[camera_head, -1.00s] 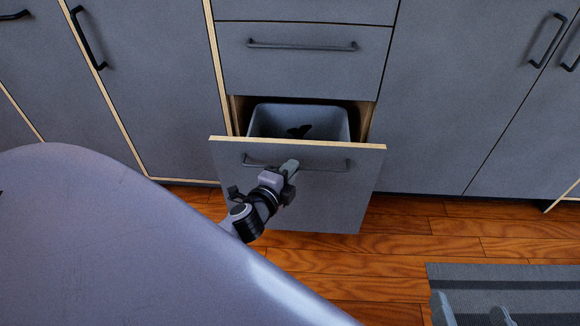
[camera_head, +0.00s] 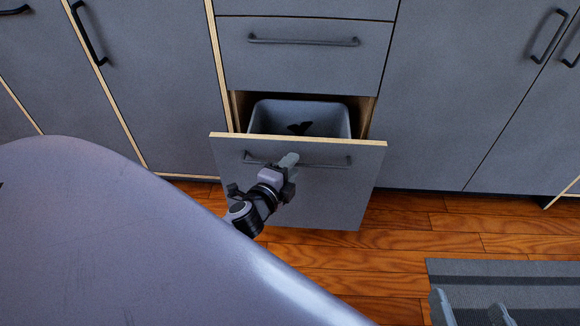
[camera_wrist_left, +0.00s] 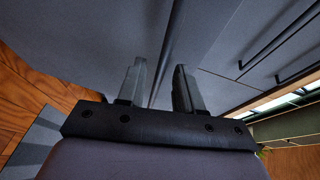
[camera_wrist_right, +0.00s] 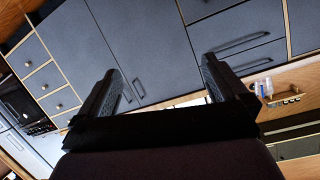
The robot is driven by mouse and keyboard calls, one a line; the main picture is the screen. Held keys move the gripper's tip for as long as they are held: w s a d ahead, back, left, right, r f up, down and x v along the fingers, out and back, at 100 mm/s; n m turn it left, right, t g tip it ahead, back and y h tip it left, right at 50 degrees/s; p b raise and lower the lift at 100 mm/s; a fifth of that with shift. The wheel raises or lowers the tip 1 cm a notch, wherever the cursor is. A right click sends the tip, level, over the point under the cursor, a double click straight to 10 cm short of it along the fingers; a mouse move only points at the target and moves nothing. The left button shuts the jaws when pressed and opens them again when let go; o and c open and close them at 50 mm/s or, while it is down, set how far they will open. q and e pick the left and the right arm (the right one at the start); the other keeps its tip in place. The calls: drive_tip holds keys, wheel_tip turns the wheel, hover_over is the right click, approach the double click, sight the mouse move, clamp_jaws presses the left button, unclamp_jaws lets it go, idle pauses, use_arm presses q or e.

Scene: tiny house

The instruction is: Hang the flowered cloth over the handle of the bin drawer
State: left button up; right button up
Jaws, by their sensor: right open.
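The bin drawer (camera_head: 330,205) stands pulled out, with a grey bin (camera_head: 340,122) inside and a dark mark on the bin's inner wall. Its dark bar handle (camera_head: 330,168) runs across the upper front. I see no flowered cloth in any view. My left gripper (camera_head: 288,162) is in front of the handle and covers part of it; I cannot tell whether it touches.
A closed drawer (camera_head: 305,60) with a bar handle is above the bin drawer. Closed cupboard doors (camera_head: 470,100) stand on both sides. The wooden floor (camera_head: 430,225) is clear to the right, with a grey striped rug (camera_head: 540,285) at the lower right.

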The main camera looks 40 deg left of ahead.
use_arm(q)
drive_tip(key=p+v, duration=0.1)
drive_tip(key=v, duration=0.6)
idle(0.5)
